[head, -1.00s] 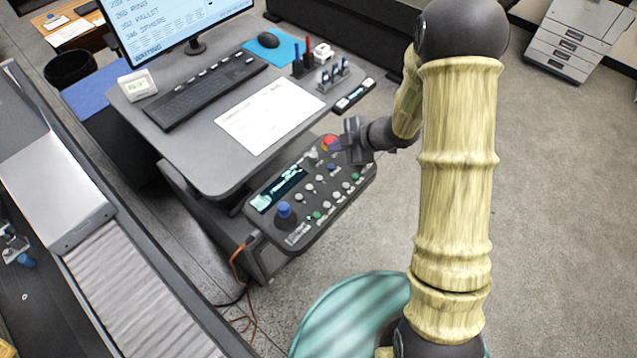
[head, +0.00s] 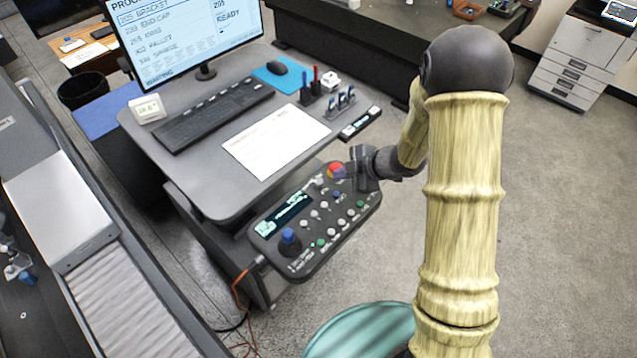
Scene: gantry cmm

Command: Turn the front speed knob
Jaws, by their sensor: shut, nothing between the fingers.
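The control panel (head: 268,247) is a dark slanted box at the front of the desk. It carries a lit display (head: 283,214), a blue-topped joystick (head: 289,242), several small white, green and blue buttons or knobs, and a red-and-yellow round control (head: 336,170) at its far end. Which small control is the front speed knob is too small to tell. My gripper (head: 352,171) is shut and empty at the panel's far right end, beside the red-and-yellow control. Whether it touches anything there cannot be told. It hides part of that corner.
The desk (head: 205,185) behind the panel holds a keyboard (head: 215,115), a paper sheet (head: 275,142), a pen holder (head: 311,95) and a monitor (head: 185,35). An orange cable (head: 237,298) hangs from the panel. Floor is clear to the right.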

